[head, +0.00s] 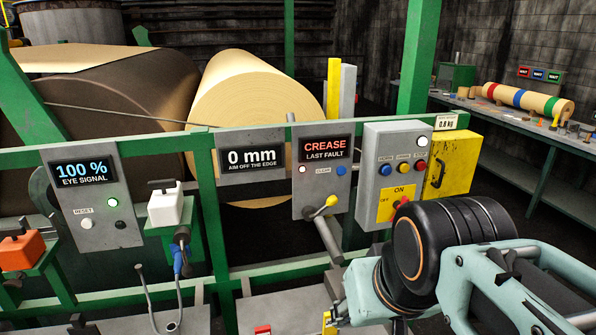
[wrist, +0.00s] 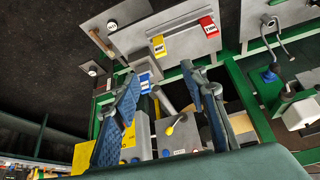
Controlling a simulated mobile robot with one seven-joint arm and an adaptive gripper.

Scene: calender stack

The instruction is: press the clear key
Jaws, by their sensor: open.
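The fault panel (head: 312,205) is a grey box with a dark display reading CREASE, LAST FAULT. Under it a small CLEAR label (head: 323,170) sits between a pale lamp (head: 302,169) and a blue round key (head: 341,171). A yellow-knobbed lever (head: 327,204) sticks out lower down. In the wrist view, seen turned around, the lever knob (wrist: 171,130) and the blue key (wrist: 166,153) show low between the fingers. My gripper (wrist: 161,73) is open and empty. Its fingers are not clear in the head view, where my arm fills the lower right.
A grey box (head: 397,170) with several buttons and an ON/OFF switch stands right of the panel, beside a yellow box (head: 455,165). A green rail (head: 270,272) runs below. The eye signal panel (head: 88,195) is at left, with a white block (head: 165,208) beside it.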

